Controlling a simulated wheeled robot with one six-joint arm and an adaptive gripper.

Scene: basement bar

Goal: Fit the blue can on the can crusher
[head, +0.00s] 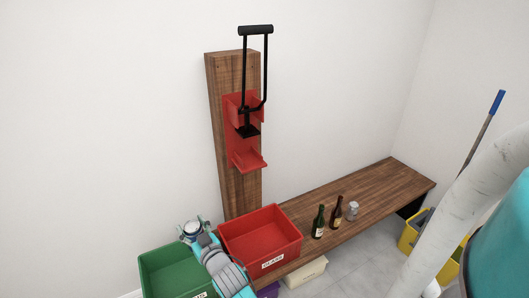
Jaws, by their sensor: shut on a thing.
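The can crusher (232,145) is red, with a long black lever handle (255,30) raised above it. It is fixed to an upright wooden board, and its lower red cradle looks empty. My gripper (192,232) is at the lower left, shut on a small can (193,227) with a silvery top and a bluish side. The can is held roughly upright above the gap between the green and red bins, below and to the left of the crusher. My gripper's fingers are small here and partly hidden by the can and wrist.
A green bin (150,264) and a red bin (288,237) labelled glass lie below the crusher. Two bottles (319,222) (337,212) and a silvery can or jar (352,211) stand on the wooden bench (385,180). A yellow bucket (408,236) is at right. The wall beside the crusher is clear.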

